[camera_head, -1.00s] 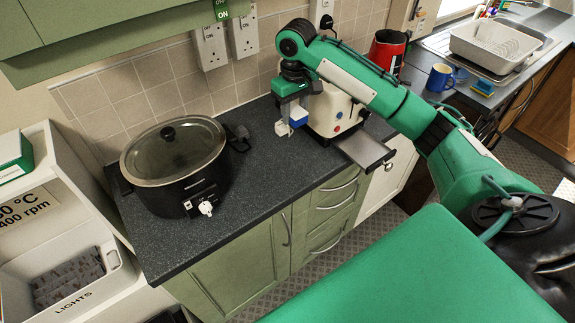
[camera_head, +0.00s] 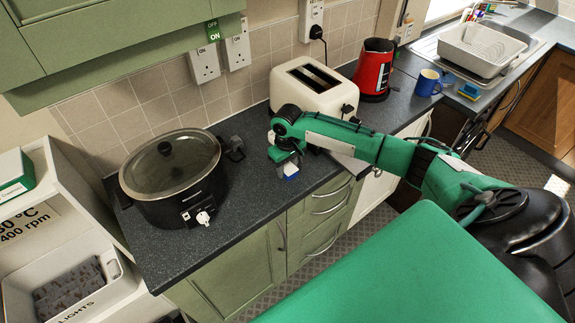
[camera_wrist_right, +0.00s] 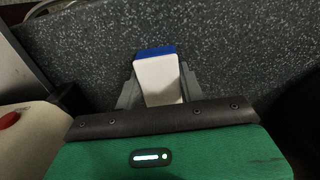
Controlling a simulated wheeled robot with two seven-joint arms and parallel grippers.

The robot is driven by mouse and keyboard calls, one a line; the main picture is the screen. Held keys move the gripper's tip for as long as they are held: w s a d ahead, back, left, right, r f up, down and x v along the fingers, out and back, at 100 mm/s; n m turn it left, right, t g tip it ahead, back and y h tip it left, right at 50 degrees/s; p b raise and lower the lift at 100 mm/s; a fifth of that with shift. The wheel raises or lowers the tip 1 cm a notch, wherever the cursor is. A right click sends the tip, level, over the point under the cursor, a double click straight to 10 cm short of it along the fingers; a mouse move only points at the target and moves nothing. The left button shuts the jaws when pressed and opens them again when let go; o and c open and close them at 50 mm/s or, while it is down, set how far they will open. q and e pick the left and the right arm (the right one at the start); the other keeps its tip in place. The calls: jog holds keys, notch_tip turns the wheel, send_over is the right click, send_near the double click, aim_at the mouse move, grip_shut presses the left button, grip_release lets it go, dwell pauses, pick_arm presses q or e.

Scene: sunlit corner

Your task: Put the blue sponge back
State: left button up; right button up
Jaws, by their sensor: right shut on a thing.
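My right gripper (camera_head: 286,163) is low over the dark counter (camera_head: 250,205), in front of the toaster. It is shut on the blue sponge (camera_head: 290,171), a small block with a white body and a blue end. In the right wrist view the sponge (camera_wrist_right: 157,80) sits between the grey fingers, with its blue end pointing away over the speckled counter. Whether it touches the counter I cannot tell. My left gripper is not in view.
A black slow cooker (camera_head: 175,180) stands left of the gripper. The cream toaster (camera_head: 310,85) is behind it, with a red kettle (camera_head: 374,70) and blue mug (camera_head: 427,83) further right. Counter between cooker and gripper is clear.

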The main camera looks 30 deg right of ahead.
aim_at(288, 166)
jog(key=shift+f, duration=0.2)
jog(key=o, duration=0.9)
jog(key=shift+o, duration=0.2)
notch_tip(288, 166, up, 12)
jog(key=b, duration=0.2)
jog(key=shift+b, duration=0.35)
